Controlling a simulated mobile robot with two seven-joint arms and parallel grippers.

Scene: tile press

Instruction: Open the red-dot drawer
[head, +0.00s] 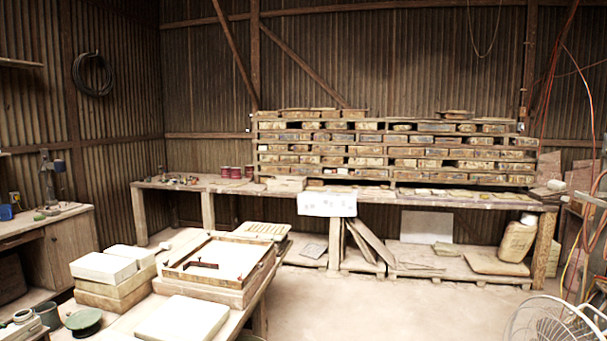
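I cannot make out a drawer with a red dot in the head view. A wooden bench (62,245) stands at the left edge; its front has what looks like a drawer panel (18,240) under the top, with no dot that I can see. A large rack (395,150) on the back bench holds several rows of wooden-framed pieces; they are too small to tell whether any is a drawer or bears a dot. Neither of my grippers is in view.
A near table (235,318) carries a wooden frame (232,293) with a dark handle, white blocks (103,267) and a white slab (182,320). A long bench (375,195) runs along the back wall. A white fan (550,320) stands at bottom right. The middle floor is clear.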

